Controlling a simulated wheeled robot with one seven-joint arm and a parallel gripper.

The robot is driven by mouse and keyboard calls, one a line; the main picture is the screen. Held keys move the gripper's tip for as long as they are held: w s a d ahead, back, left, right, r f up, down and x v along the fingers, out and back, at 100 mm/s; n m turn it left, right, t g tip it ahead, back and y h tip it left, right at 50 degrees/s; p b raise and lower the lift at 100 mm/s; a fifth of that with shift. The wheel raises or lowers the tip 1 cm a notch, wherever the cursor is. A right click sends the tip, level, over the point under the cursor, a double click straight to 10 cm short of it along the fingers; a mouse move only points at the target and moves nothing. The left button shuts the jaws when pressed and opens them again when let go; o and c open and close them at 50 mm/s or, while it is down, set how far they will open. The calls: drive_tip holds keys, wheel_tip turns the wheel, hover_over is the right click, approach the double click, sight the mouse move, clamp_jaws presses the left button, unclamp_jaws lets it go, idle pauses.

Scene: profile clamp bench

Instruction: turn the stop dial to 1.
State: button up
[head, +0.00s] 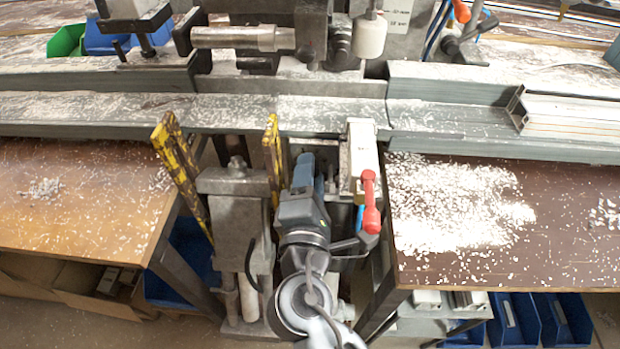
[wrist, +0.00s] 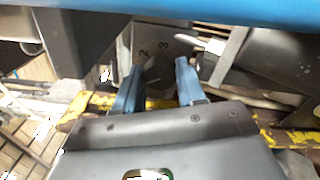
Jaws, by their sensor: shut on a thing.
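The 1 and any pointer do not show, so I cannot tell the setting. My gripper (wrist: 160,68) has its two blue fingers a little apart in front of this face, shut on the dial; the gripped part itself is hard to make out. In the head view my gripper (head: 311,162) reaches in under the bench rail, between a yellow-black striped post and a pale block, and the dial is hidden there.
Yellow-black striped posts (head: 185,168) stand left of my gripper. A red-handled lever (head: 370,204) is close on the right. The long grey rail (head: 330,112) runs across just beyond. Brown tabletops (head: 465,215) with white chips flank the gap.

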idle(0.4)
drive_tip(key=o, duration=0.8)
drive_tip(key=shift+s, duration=0.1)
drive_tip(key=s, duration=0.7)
drive_tip(key=shift+s+a+b, duration=0.1)
drive_tip(key=shift+s+b, duration=0.2)
drive_tip(key=shift+b, duration=0.05)
